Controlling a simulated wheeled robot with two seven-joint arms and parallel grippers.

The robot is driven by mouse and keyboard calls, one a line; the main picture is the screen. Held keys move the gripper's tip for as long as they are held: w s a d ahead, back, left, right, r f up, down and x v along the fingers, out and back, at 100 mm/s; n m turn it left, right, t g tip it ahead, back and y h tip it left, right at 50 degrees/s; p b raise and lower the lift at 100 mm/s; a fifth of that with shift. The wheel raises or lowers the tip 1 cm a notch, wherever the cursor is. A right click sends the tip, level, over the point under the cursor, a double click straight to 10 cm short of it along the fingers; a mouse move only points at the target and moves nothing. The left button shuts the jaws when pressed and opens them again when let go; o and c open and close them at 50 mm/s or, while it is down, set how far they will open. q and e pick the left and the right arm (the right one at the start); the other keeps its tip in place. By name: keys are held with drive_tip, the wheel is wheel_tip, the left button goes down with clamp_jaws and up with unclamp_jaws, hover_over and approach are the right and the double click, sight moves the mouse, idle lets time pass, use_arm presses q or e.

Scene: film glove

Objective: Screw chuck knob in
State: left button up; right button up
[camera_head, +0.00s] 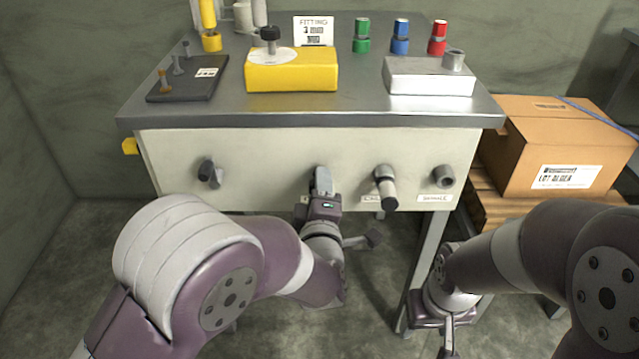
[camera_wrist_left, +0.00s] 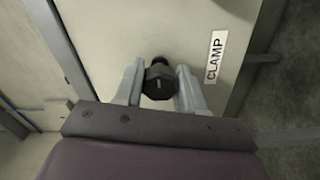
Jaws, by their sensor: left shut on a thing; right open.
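My left gripper (camera_head: 321,180) reaches the white front panel (camera_head: 270,150) of the bench, and its grey fingers are closed around a knob. In the left wrist view this dark faceted knob (camera_wrist_left: 159,82) sits between the two fingertips, its stem end towards the panel. A label reading CLAMP (camera_wrist_left: 215,57) is on the panel beside it. The head view hides the knob behind the gripper. I cannot read a chuck label. Other panel knobs are a dark one (camera_head: 210,173) at left, a projecting one (camera_head: 386,187) and a round one (camera_head: 444,177) at right. My right gripper (camera_head: 447,343) is open and empty, low at right.
The bench top (camera_head: 350,100) holds a yellow block (camera_head: 300,75) with a black knob, a dark plate (camera_head: 185,90), a silver block (camera_head: 430,80) and several coloured cylinders. A cardboard box (camera_head: 550,145) stands on a pallet at right. The floor below the panel is clear.

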use_arm(q)
drive_tip(key=m+p, duration=0.2)
drive_tip(key=m, duration=0.2)
drive_tip(key=shift+m, duration=0.4)
drive_tip(key=m+p, duration=0.3)
drive_tip(key=m, duration=0.2)
drive_tip(key=shift+s+f, duration=0.1)
drive_tip(key=m+p, duration=0.4)
drive_tip(key=m, duration=0.1)
drive_tip(key=shift+a+m, duration=0.15)
drive_tip(key=shift+m, duration=0.25)
drive_tip(key=m+p, duration=0.3)
drive_tip(key=m, duration=0.2)
drive_tip(key=shift+a+f+m+p, duration=0.1)
drive_tip(key=shift+m+p, duration=0.2)
drive_tip(key=m+p, duration=0.3)
drive_tip(key=m, duration=0.1)
drive_tip(key=shift+m, duration=0.3)
drive_tip(key=m+p, duration=0.3)
drive_tip(key=m, duration=0.2)
drive_tip(key=shift+a, duration=0.1)
drive_tip(key=m+p, duration=0.2)
drive_tip(key=m, duration=0.3)
drive_tip(key=shift+s+m, duration=0.1)
drive_tip(key=shift+m, duration=0.3)
drive_tip(key=m+p, duration=0.2)
drive_tip(key=m, duration=0.2)
drive_tip(key=shift+m, duration=0.4)
